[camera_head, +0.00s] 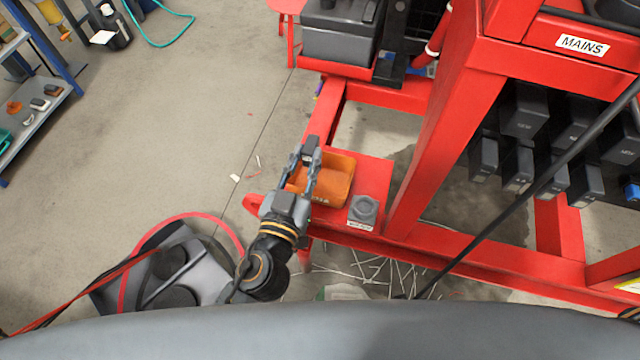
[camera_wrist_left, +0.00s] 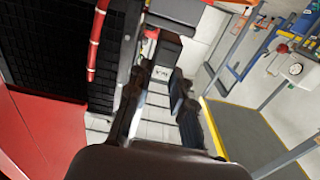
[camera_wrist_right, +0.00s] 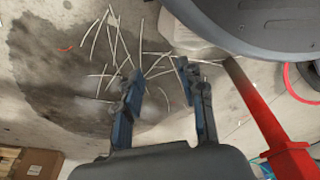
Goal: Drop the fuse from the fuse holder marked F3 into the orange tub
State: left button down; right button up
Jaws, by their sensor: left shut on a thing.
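My left gripper (camera_head: 308,158) is at the left edge of the orange tub (camera_head: 338,180) in the head view. It is shut on a small dark block, the fuse (camera_head: 311,144), at its fingertips. In the left wrist view, the fuse (camera_wrist_left: 162,72) shows a pale marked face between the fingers. The tub sits on a red ledge of the skid frame; the gripper hides part of it. Dark fuse holders (camera_head: 525,112) hang in rows at the right; their marks are too small to read. My right gripper (camera_wrist_right: 160,85) is open and empty over the floor.
A grey piece with a label (camera_head: 364,209) stands right of the tub. A red post (camera_head: 440,130) rises beyond it. A black cable (camera_head: 530,190) crosses the right side. Thin pale strips (camera_wrist_right: 125,45) litter the stained floor. The floor left of the skid is mostly clear.

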aim_at(308, 166)
pick_arm(q)
jog(key=shift+d+f, duration=0.1)
jog(key=shift+f, duration=0.2)
notch_tip(308, 166, down, 3)
jog(key=shift+r+b, duration=0.1)
jog(key=shift+b, duration=1.15)
notch_tip(308, 166, down, 2)
jog(key=shift+f+b, duration=0.15)
jog(key=shift+b, duration=0.7)
jog(key=shift+f, duration=0.25)
pick_arm(e)
jog(key=w+r, duration=0.3)
jog(key=r, duration=0.4)
jog(key=w+r+t, duration=0.1)
jog(key=w+r, duration=0.2)
jog(key=r, duration=0.4)
jog(key=shift+a, duration=0.35)
pick_arm(q)
jog(key=c, duration=1.1)
grip_release()
jog(key=v, duration=1.2)
